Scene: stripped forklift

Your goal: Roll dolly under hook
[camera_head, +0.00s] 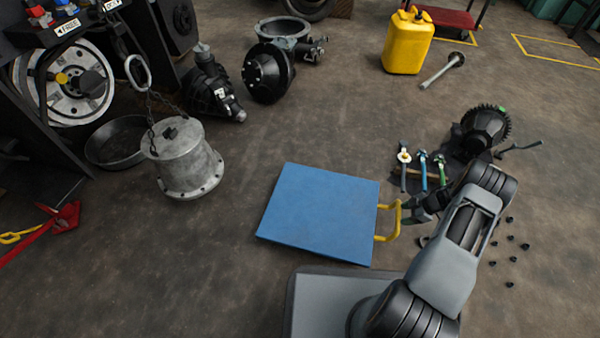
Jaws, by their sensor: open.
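The dolly (320,213) is a flat blue platform on the floor, near the middle of the head view. Its yellow handle (397,222) sticks out from its right edge. My gripper (408,207) is open at the handle's upper right part; I cannot tell whether the handle lies between the fingers. A grey metal ring (138,72) with chains hangs at the upper left. The chains run down to a grey flanged cylinder (183,160) left of the dolly. I cannot tell whether the cylinder hangs or rests on the floor. No separate hook shows clearly.
A round dark pan (117,143) lies behind the cylinder. Black machine parts (268,72) stand at the back. A yellow canister (408,42) stands at the upper right. Tools (422,170) and small black pieces (511,257) lie at right. Floor between dolly and cylinder is clear.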

